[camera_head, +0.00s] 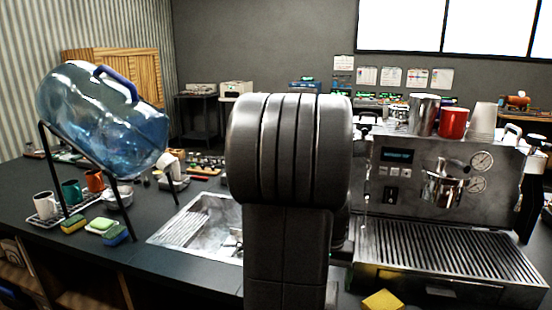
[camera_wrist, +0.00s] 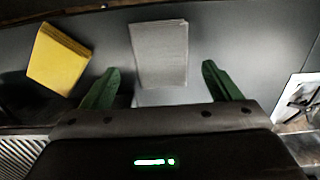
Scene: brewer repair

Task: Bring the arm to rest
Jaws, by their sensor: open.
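My gripper (camera_wrist: 160,88) shows in the wrist view with its two green fingers spread wide apart and nothing between the tips. A grey rectangular block (camera_wrist: 160,52) lies on the dark counter just beyond and between the fingertips; I cannot tell its height or whether a finger touches it. In the head view my arm fills the middle of the picture and hides the gripper and the counter behind it.
The espresso machine (camera_head: 440,200), with cups on top, stands right of my arm. A sink (camera_head: 195,228) and a tilted water bottle (camera_head: 100,115) on a stand are left.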

